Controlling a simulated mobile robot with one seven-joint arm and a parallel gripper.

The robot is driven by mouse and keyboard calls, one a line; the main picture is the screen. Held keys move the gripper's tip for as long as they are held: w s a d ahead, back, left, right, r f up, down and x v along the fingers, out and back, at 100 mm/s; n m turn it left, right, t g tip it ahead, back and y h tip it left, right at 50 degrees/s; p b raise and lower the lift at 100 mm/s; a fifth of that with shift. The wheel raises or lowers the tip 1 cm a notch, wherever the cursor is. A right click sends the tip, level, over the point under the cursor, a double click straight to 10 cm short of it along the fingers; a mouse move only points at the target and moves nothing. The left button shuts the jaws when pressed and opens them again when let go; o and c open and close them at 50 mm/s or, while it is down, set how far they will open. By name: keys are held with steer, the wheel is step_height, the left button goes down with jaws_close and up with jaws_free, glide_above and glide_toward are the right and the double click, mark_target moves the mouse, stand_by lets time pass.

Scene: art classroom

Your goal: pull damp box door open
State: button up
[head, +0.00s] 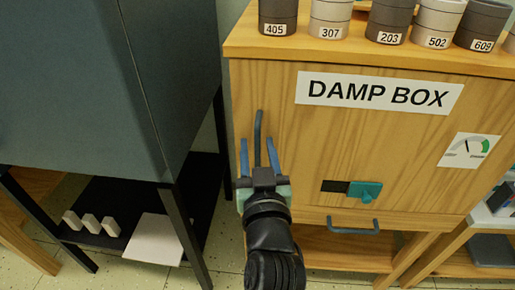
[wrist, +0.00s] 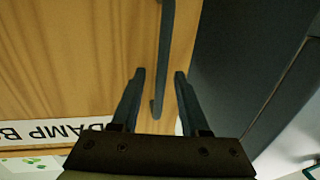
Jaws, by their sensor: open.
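The damp box (head: 290,120) is a wooden cabinet with a "DAMP BOX" label on its front door, which looks closed. A dark vertical bar handle (head: 258,135) sits near the door's left edge. My gripper (head: 258,158) is open in front of the handle's lower part, with one blue-grey finger on each side. In the wrist view the handle (wrist: 166,50) runs down between the two finger tips (wrist: 160,75). I cannot tell whether the fingers touch it. A teal sliding latch (head: 367,190) with a dark slot on its left is at the lower middle of the door.
Several labelled jars (head: 390,18) stand on top of the box. A lower horizontal handle (head: 352,228) sits below the door. A large dark cabinet (head: 100,80) stands close on the left, with a narrow gap between.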

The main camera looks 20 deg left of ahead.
jaws_close()
stand_by(0.3)
stand_by(1.2)
